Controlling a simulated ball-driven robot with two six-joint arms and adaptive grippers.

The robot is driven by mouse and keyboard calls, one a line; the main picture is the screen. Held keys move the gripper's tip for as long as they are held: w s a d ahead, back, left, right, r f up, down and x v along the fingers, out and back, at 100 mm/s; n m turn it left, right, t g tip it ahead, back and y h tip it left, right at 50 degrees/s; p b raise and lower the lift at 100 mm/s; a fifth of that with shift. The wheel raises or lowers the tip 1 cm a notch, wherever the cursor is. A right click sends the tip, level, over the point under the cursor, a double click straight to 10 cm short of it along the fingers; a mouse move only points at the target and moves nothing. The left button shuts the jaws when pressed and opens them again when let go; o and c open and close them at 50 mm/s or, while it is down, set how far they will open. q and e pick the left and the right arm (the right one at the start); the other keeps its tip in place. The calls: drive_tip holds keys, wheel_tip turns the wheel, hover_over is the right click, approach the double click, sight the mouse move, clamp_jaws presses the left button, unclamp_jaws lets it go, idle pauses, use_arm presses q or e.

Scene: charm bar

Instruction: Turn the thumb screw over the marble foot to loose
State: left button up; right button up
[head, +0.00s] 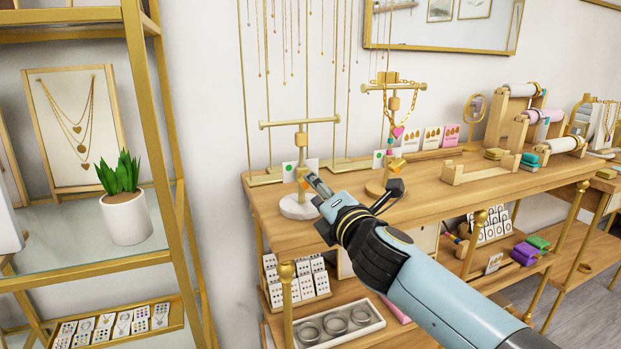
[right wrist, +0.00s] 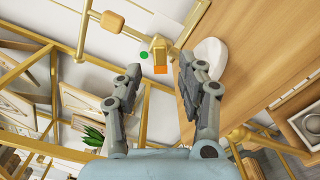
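The stand with the white marble foot (head: 297,207) is at the near left of the wooden counter. Its gold post carries a T-bar (head: 301,122) with no jewellery on it. My right gripper (head: 316,184) is close beside the lower post, above the foot. In the right wrist view, its two fingers (right wrist: 167,74) are apart with nothing between them. A gold block or screw (right wrist: 157,45) with an orange patch (right wrist: 161,68) lies just beyond the fingertips, apart from them. The marble foot (right wrist: 208,62) is beyond the right finger. The screw is mostly hidden by the gripper in the head view.
A second stand (head: 394,88) with a gold chain and pink heart is to the right. Cards with a green dot (head: 289,171) stand behind the marble foot. A wooden riser (head: 480,170) sits further right. A gold shelf unit (head: 155,150) is at left.

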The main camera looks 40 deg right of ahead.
drive_tip(key=shift+x, duration=2.25)
clamp_jaws()
